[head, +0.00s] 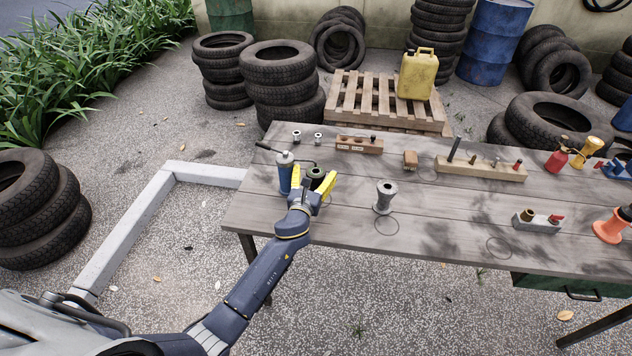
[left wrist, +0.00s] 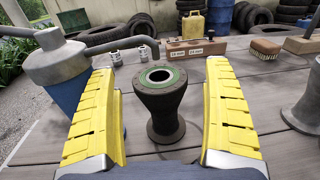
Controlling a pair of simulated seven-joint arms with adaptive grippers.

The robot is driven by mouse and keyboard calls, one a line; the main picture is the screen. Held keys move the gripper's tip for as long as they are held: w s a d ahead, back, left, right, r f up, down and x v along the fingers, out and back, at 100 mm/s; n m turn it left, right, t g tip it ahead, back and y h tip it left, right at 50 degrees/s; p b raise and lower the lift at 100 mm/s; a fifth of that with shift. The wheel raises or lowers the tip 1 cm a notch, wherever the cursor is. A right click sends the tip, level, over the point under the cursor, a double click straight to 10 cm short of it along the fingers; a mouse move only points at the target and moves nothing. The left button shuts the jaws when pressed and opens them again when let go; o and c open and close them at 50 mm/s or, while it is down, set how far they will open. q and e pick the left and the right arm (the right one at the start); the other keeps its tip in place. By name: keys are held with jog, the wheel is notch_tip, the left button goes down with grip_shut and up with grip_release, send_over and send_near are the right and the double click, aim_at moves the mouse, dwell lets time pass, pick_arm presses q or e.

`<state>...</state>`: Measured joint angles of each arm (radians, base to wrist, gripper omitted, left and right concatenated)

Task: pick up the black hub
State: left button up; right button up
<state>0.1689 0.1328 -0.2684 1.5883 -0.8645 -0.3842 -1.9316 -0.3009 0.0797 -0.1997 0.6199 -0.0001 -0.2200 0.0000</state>
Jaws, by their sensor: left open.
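The black hub (left wrist: 160,100) stands upright on the table, a dark spool shape with a green ring around the hole in its top. It also shows in the head view (head: 316,172), partly hidden behind my left gripper. My left gripper (head: 313,186) is open, with yellow fingers. In the left wrist view its fingers (left wrist: 162,115) stand to the left and right of the hub, with a gap on both sides. The hub is in front of the palm. My right gripper is not in view.
A blue canister with a grey top and hose (head: 284,172) stands close left of the hub. A grey hub (head: 384,197) stands to the right. A wooden block (head: 358,145) and small sockets (head: 297,136) lie behind. The table (head: 340,232) is clear at its front left.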

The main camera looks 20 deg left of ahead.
pick_arm(q)
jog(key=shift+w, duration=0.75)
jog(key=shift+c, duration=0.4)
jog(key=c, duration=1.5)
jog(key=shift+c, duration=0.6)
jog(key=shift+r, duration=0.15)
